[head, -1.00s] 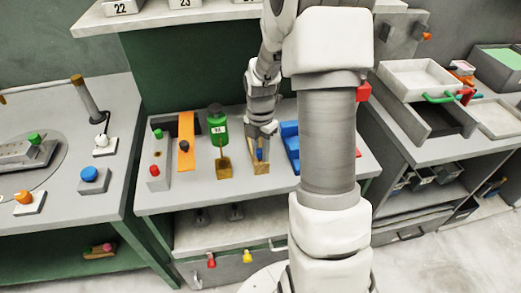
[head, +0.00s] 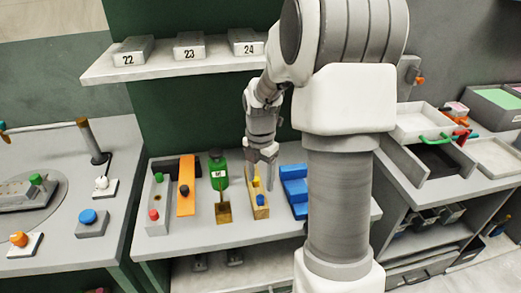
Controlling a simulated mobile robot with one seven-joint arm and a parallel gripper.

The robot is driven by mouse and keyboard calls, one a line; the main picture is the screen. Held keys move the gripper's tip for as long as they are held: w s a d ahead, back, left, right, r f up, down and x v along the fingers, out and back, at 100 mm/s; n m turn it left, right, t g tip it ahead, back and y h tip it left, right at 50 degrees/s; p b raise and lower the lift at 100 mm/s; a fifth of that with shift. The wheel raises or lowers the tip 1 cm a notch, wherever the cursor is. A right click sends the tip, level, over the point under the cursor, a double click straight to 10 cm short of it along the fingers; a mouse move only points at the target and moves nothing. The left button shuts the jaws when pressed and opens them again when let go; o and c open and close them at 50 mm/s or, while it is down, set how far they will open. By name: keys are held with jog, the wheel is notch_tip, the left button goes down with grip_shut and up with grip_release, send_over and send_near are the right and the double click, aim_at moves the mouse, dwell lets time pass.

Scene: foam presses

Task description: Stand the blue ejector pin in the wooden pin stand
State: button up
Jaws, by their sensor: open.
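The wooden pin stand (head: 261,213) is a narrow light-wood block on the grey bench, just right of the bench's middle. A blue piece, apparently the top of the blue ejector pin (head: 260,200), shows upright at the front part of the stand. A yellow piece (head: 258,177) shows behind it, close to the fingers. My gripper (head: 262,178) is open and points down over the back end of the stand. I see nothing held between the fingers. The lower part of the blue pin is hidden, and I cannot tell whether a finger touches the stand.
A green bottle (head: 218,174) and a small wooden block (head: 223,212) stand left of the pin stand. An orange bar (head: 186,185) and a grey button box (head: 157,205) are farther left. A blue stepped block (head: 294,190) is close on the right. A shelf (head: 175,67) hangs above.

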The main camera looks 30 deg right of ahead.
aim_at(260, 197)
notch_tip(260, 197, up, 10)
jog(key=shift+p, duration=0.4)
dwell(0.3)
